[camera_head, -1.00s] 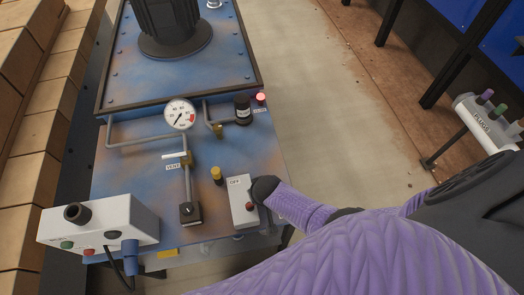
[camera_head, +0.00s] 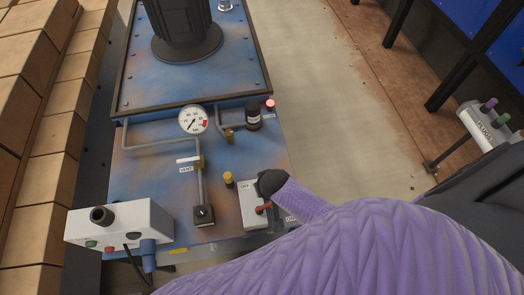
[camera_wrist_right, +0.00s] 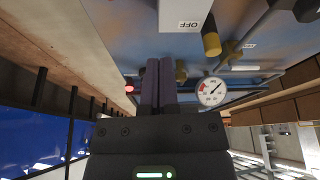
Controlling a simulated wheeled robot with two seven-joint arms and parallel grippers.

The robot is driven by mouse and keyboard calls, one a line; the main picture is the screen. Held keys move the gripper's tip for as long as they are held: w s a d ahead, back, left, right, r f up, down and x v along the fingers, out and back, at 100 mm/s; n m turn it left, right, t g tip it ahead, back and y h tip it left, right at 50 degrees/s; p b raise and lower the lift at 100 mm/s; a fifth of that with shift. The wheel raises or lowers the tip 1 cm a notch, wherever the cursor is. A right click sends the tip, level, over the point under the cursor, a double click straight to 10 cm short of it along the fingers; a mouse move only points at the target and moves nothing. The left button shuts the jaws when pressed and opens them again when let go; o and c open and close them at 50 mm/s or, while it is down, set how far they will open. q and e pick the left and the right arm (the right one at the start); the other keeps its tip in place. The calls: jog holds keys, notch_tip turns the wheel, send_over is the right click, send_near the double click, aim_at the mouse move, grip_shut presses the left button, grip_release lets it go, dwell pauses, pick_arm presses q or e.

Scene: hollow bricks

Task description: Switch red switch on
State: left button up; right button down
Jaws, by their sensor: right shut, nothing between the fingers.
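The white switch box (camera_head: 251,210) stands at the front right of the blue machine, with an "OFF" label on its top left. The red switch (camera_head: 264,208) is a lever at the box's right side, leaning right in the picture. My right gripper (camera_head: 270,183), dark and at the end of a purple arm, is right beside the box's upper right corner; contact with the lever cannot be told. In the right wrist view my right gripper (camera_wrist_right: 158,82) is shut and empty. The switch box (camera_wrist_right: 185,14) shows above it; the red lever is hidden there. My left gripper is out of view.
A yellow knob (camera_head: 228,179) stands left of the switch box. A gauge (camera_head: 193,120), a vent valve (camera_head: 197,161) and a lit red lamp (camera_head: 270,104) are farther back. A grey control box (camera_head: 120,225) is at front left.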

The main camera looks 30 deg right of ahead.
jog(key=p+v, duration=0.1)
jog(key=v, duration=0.2)
jog(key=shift+w, duration=0.1)
